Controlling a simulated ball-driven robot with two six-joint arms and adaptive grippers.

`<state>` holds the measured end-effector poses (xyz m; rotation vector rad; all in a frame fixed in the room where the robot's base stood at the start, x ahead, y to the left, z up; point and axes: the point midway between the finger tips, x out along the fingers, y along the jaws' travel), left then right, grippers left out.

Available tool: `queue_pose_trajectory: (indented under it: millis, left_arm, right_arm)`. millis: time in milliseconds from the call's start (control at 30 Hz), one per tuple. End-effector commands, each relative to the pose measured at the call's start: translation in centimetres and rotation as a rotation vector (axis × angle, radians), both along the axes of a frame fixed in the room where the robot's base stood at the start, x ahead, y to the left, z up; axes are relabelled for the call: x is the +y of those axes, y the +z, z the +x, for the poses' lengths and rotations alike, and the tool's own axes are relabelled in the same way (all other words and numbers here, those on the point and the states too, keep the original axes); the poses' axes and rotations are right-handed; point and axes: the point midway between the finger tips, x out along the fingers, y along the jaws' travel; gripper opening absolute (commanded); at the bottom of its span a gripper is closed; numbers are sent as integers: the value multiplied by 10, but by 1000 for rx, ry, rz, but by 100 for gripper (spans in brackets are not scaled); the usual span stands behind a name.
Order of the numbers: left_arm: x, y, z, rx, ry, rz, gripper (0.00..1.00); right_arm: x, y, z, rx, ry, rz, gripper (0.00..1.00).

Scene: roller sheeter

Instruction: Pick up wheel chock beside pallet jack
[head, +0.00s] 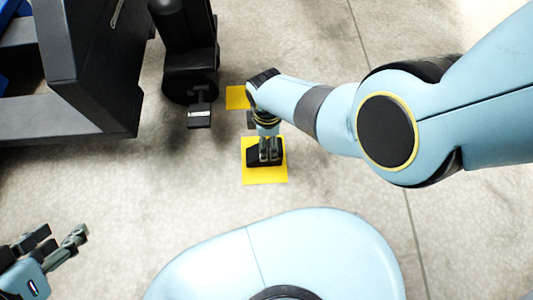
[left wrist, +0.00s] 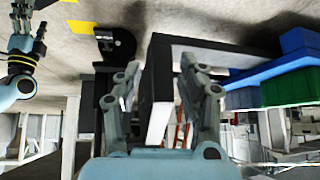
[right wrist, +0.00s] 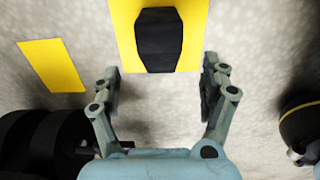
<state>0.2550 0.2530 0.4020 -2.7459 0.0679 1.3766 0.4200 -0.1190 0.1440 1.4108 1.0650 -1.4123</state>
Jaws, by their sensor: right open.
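The wheel chock (head: 252,156) is a small black wedge-like block. It rests on a yellow floor square (head: 265,177) near the middle of the head view. My right gripper (head: 269,151) points down over it, covering part of it. In the right wrist view the chock (right wrist: 159,40) lies just beyond the open fingertips (right wrist: 160,74), roughly centred between them, and nothing is gripped. My left gripper (head: 62,243) is open and empty at the lower left, far from the chock. A black wheeled unit (head: 190,65), probably the pallet jack, stands up and left of the chock.
A second yellow patch (head: 237,97) lies behind the chock. A large dark frame (head: 95,75) fills the upper left. The left wrist view shows blue (left wrist: 300,41) and green (left wrist: 284,89) bins. The concrete floor around the chock's square is mostly clear.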

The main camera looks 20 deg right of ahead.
Motion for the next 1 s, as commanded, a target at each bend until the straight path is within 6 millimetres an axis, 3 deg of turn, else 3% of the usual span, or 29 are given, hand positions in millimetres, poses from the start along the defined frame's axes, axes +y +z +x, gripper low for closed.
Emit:
queue_pose_trajectory:
  millis: [100,467,667,867,1000]
  left_arm:
    - [0,-13,-2,-63,-3,-2,40]
    - [-2,-20,-3,-171,-9,-4,40]
    - [-4,-30,-12,-283,-19,-8,40]
    - [-8,-14,1,-488,-41,-15,40]
    - [-11,15,27,-616,-55,-16,40]
  right_arm:
    - [0,-12,-2,3,0,0,79]
    - [0,-22,0,0,-1,0,79]
    - [1,-37,-2,3,-2,0,79]
    - [2,-53,-2,3,-2,0,79]
    - [2,-55,0,1,-2,0,79]
